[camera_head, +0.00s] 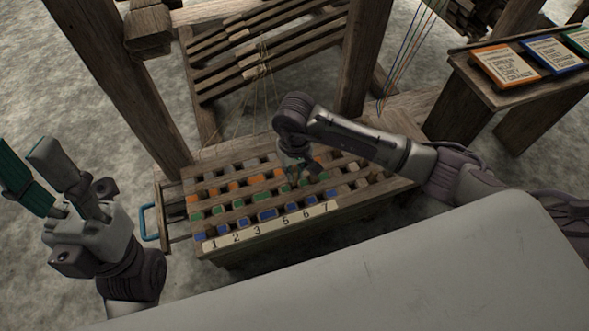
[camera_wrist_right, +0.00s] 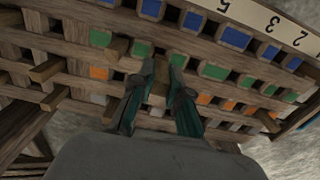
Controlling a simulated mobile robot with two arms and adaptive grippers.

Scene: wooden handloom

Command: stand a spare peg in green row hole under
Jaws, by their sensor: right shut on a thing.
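The wooden peg board (camera_head: 240,246) has rows of square holes with blue, green and orange edge markings, and a numbered strip (camera_head: 272,229). The green row shows in the wrist view at a green square (camera_wrist_right: 215,72). My right gripper (camera_head: 300,172) is low over the middle of the board; in the wrist view its fingers (camera_wrist_right: 163,70) are shut on a brown peg (camera_wrist_right: 160,88) at the green row. Whether the peg's lower end is inside a hole is hidden. My left gripper (camera_head: 28,165) is open and empty, left of the board.
Other pegs stand in the board, such as one (camera_wrist_right: 117,48) beside my right fingers and another (camera_wrist_right: 48,70). A blue handle (camera_head: 149,222) is at the board's left side. Loom posts (camera_head: 120,80) rise behind. A side table (camera_head: 490,92) with cards stands at right.

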